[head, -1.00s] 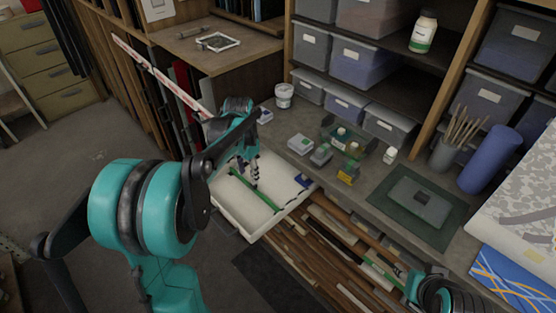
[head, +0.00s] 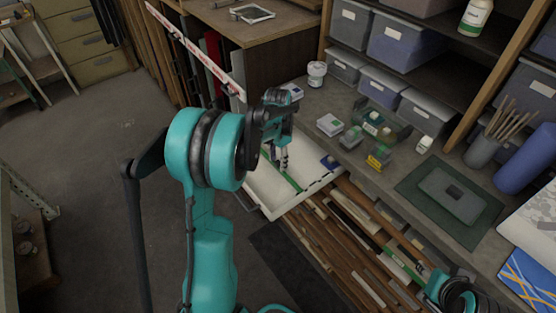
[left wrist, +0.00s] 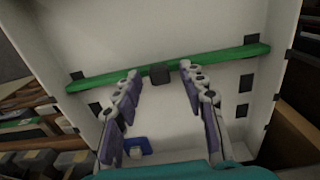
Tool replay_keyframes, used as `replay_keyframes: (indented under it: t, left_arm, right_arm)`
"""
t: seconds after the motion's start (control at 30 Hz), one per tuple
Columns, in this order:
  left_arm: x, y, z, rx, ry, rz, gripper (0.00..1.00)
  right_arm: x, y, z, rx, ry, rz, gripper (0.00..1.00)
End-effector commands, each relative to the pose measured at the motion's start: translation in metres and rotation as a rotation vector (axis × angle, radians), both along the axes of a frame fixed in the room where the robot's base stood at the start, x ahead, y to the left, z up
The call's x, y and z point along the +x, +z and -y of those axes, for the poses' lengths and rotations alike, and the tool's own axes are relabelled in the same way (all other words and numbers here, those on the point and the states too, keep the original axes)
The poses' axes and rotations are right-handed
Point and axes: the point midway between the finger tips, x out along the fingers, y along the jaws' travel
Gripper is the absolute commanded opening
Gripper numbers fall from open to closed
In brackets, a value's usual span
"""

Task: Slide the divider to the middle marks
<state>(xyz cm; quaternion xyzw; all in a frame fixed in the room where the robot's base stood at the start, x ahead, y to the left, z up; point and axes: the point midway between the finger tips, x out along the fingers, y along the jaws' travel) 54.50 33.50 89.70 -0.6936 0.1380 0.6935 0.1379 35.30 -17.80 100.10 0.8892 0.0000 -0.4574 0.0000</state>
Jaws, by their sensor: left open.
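The white drawer (head: 262,192) is pulled out below the bench. A thin green divider (head: 293,183) lies across it; it also spans the drawer in the left wrist view (left wrist: 225,57), slightly tilted in the picture. A small dark block (left wrist: 159,73) sits at the divider's middle. Dark marks (left wrist: 246,83) show on both sides of the drawer. My left gripper (head: 279,163) is over the drawer, open; in the left wrist view its fingertips (left wrist: 160,70) are either side of the block, with no clear contact. My right gripper (head: 436,284) is partly visible at the lower right; its fingers are unclear.
A blue item (left wrist: 138,146) is in the drawer. The bench (head: 345,170) above holds small boxes, a white jar (head: 316,73) and a green mat (head: 408,194). A rack of wooden strips (head: 345,255) lies beside the drawer. Open floor (head: 90,160) is at left.

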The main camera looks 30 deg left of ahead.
Motion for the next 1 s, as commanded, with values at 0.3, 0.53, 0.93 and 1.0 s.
replay_keyframes:
  t: [0.3, 0.53, 0.93, 1.0]
  left_arm:
    - [0.0, 0.001, 0.0, 0.0, 0.0, 0.0, 0.0]
    - [0.016, 0.001, 0.006, 0.0, -0.003, 0.0, 0.0]
    - [0.055, 0.001, 0.023, 0.0, 0.001, 0.0, 0.0]
    - [0.055, 0.001, 0.023, 0.0, 0.001, -0.001, 0.0]
  right_arm:
    - [0.0, 0.0, 0.0, 0.0, 0.0, 0.0, 0.4]
    - [0.0, 0.003, 0.0, 0.0, 0.0, 0.0, 0.4]
    - [0.0, 0.009, 0.0, 0.0, 0.0, 0.0, 0.4]
    - [0.0, 0.009, 0.0, 0.0, 0.0, 0.0, 0.4]
